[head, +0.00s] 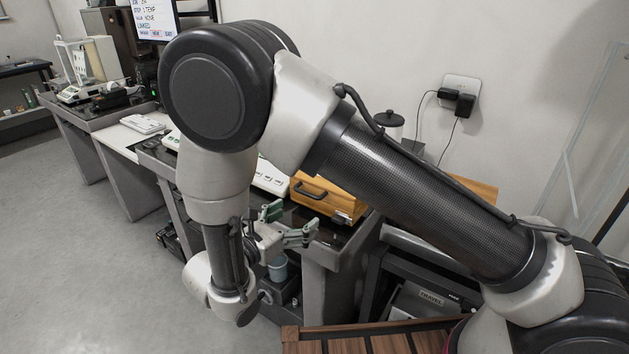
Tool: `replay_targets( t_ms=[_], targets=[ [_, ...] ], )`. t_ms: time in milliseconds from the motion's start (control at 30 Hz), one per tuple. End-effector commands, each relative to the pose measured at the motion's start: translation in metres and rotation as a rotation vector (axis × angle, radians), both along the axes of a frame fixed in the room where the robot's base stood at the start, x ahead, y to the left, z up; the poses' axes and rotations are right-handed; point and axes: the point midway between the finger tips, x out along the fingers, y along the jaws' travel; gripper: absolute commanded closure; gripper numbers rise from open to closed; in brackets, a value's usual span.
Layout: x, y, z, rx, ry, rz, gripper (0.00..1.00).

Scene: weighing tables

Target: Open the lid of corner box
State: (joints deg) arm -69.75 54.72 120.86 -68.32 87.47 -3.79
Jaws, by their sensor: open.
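In the head view, a wooden box (325,200) with a dark handle on its front stands at the corner of the dark-topped table. It is the likely corner box. Its right part is hidden behind my arm, and its lid looks shut, though much of the top is covered. My gripper (292,222) is open and empty, with green-grey fingers. It appears in front of and to the left of the box in the picture, near the table's front edge. I cannot tell the exact gap; no contact shows.
A white device (268,178) stands left of the box. A dark lidded canister (388,128) stands behind my arm. A grey-blue cup (278,268) is below the gripper. A slatted wooden surface (375,342) lies at the bottom. The floor (90,230) at left is clear.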

Motion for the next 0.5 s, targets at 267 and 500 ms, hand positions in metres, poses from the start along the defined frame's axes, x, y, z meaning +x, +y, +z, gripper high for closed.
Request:
replay_targets(
  t_ms=[267,500],
  targets=[
    [0.019,0.009,0.020,-0.054,-0.053,0.066,0.10],
    [0.051,-0.018,0.020,-0.052,-0.053,0.063,0.10]
  ],
)
